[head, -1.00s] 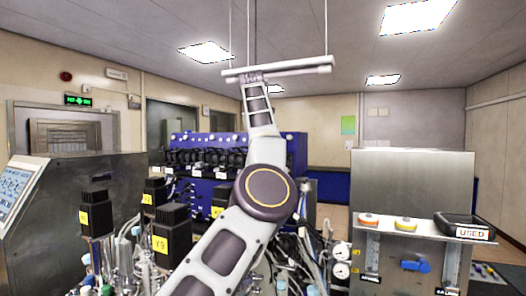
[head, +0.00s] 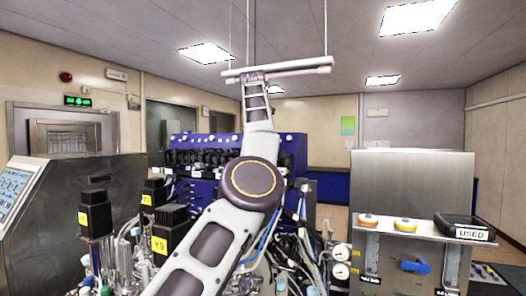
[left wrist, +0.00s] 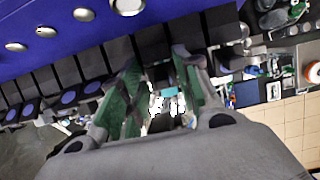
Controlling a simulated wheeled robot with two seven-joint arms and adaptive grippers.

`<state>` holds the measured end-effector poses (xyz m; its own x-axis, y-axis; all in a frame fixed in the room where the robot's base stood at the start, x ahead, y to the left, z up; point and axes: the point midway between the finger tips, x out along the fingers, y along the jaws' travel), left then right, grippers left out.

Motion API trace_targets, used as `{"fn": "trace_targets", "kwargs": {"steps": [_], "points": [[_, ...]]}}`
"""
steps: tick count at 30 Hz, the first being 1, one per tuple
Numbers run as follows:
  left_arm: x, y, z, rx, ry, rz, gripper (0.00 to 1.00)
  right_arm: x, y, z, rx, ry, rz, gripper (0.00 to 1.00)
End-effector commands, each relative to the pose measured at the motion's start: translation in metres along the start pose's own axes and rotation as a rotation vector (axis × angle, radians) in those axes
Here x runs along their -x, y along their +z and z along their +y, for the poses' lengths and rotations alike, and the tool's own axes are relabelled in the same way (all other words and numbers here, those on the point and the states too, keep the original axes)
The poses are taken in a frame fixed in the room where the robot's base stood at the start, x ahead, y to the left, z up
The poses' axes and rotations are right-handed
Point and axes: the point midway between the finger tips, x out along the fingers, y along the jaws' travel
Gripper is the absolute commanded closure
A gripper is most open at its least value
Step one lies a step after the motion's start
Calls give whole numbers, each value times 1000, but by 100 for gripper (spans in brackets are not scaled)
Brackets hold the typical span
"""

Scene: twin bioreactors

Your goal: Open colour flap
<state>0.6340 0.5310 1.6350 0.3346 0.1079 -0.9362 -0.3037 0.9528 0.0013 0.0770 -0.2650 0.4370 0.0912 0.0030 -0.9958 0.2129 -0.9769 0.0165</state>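I cannot single out a colour flap in either view. A blue instrument block (head: 297,150) with a row of black units (head: 200,158) stands behind my arm in the head view. In the left wrist view its blue face (left wrist: 75,35) with several silver knobs is at the upper left, and the black units (left wrist: 70,72), several with blue discs, run diagonally across. My left gripper (left wrist: 163,75) is open, its green-padded fingers apart and overlapping the black units in view. Contact cannot be told. In the head view the gripper is not visible. My right gripper is not in view.
Black motors with yellow labels (head: 160,245) stand at the front left, with tubes and cables (head: 290,245) in the middle. A steel cabinet (head: 415,190) at the right carries a black "USED" tray (head: 462,222) and a blue handle (head: 415,266). A bar (head: 300,66) hangs overhead.

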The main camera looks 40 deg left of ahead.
Motion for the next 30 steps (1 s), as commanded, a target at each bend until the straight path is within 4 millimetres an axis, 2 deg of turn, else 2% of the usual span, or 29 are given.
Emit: {"fn": "trace_targets", "kwargs": {"steps": [14, 30], "points": [[1, -1, 0, -1, -2, 5, 64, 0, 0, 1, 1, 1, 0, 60], [33, 0, 0, -1, -1, 5, 64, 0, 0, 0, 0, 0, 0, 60]]}}
